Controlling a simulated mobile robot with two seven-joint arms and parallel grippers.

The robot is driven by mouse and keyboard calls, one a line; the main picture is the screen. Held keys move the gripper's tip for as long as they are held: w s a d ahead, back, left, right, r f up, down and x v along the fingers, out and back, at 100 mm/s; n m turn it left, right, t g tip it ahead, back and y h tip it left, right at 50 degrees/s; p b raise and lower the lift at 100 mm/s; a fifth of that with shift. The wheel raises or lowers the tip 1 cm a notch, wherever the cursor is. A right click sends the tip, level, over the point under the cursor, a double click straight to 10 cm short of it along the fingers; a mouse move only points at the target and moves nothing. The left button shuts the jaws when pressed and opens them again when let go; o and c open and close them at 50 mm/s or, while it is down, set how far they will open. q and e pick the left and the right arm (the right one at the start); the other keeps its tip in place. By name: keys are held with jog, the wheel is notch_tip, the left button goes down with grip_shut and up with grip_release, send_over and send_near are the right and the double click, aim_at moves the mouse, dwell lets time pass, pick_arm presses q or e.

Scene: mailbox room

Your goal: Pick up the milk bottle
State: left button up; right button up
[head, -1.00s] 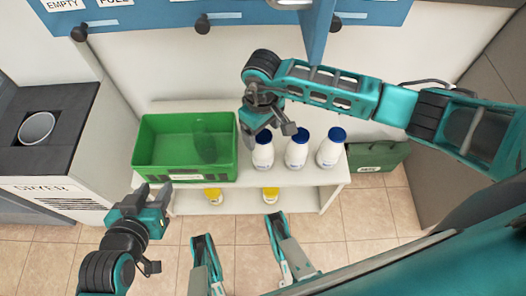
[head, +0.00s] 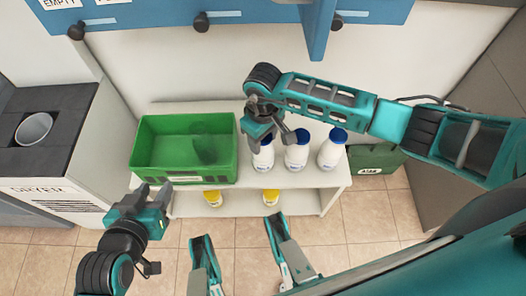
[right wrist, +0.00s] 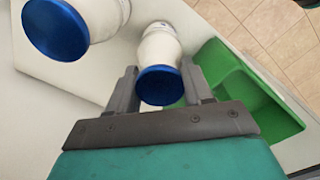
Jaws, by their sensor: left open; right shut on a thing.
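Three white milk bottles with blue caps stand in a row on the white shelf's top: the left one (head: 263,158), the middle one (head: 296,156) and the right one (head: 331,152). My right gripper (head: 266,140) is shut on the left bottle near its cap and hides most of that cap in the head view. In the right wrist view this bottle (right wrist: 160,55) sits between the two fingers; whether its base touches the shelf is not clear. My left gripper (head: 152,190) is open and empty, low in front of the shelf's left end.
A green crate (head: 158,172) stands on the white shelf (head: 328,181), just left of the bottles. Two yellow-capped bottles (head: 213,198) are on the lower level. A dark green box (head: 374,160) is at the right. A blue panel (head: 318,30) hangs above.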

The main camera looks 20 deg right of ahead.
grip_shut()
dwell(0.4)
